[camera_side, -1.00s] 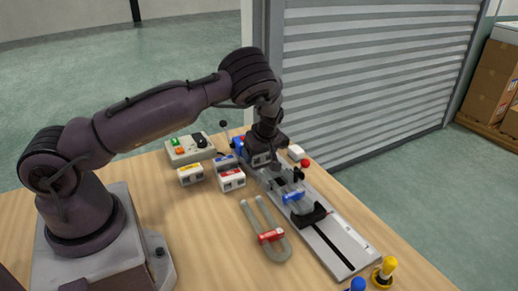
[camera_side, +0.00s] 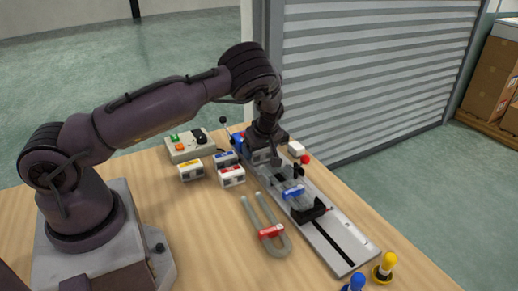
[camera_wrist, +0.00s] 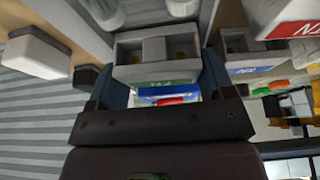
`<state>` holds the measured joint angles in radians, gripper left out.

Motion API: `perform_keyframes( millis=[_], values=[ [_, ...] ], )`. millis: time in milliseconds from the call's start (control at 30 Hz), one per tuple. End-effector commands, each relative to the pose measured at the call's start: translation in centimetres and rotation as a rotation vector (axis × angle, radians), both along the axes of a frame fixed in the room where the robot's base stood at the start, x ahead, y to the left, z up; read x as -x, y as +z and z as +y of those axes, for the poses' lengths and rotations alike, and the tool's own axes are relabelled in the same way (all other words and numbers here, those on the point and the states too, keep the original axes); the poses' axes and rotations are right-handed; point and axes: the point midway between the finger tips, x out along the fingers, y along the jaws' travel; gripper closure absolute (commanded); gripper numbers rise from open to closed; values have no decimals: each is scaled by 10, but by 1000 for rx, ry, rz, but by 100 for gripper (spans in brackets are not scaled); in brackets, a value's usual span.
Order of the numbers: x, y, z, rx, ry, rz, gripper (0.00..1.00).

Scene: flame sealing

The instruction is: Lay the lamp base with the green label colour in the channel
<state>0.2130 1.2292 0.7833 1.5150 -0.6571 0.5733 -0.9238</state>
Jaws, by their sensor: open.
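The lamp base with the green label (camera_wrist: 165,62) is a grey block with two sockets. In the wrist view it sits between the two fingers of my gripper (camera_wrist: 163,90), and the lower part of its label is partly hidden. In the side view my gripper (camera_side: 262,158) is low at the far end of the long grey rail (camera_side: 338,248), and the base there is mostly hidden by it. The jaws are open around the base. I cannot tell how fully the base rests in the channel.
Lamp bases with yellow (camera_side: 191,170), blue (camera_side: 226,160) and red (camera_side: 232,177) labels stand left of the rail. A bent glass tube (camera_side: 279,246) lies on the table. A control box (camera_side: 188,147) is behind. A glass piece with a blue band (camera_side: 293,192) is over the rail.

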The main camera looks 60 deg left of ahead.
Motion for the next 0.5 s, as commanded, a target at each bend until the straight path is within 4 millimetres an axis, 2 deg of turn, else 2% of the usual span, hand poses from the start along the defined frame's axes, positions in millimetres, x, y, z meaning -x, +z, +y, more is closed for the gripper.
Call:
perform_keyframes(
  millis=[67, 500],
  values=[
    [0, 2, -7, 3, -4, 0, 0],
    [0, 94, -40, 6, -7, 5, 0]
  ],
)
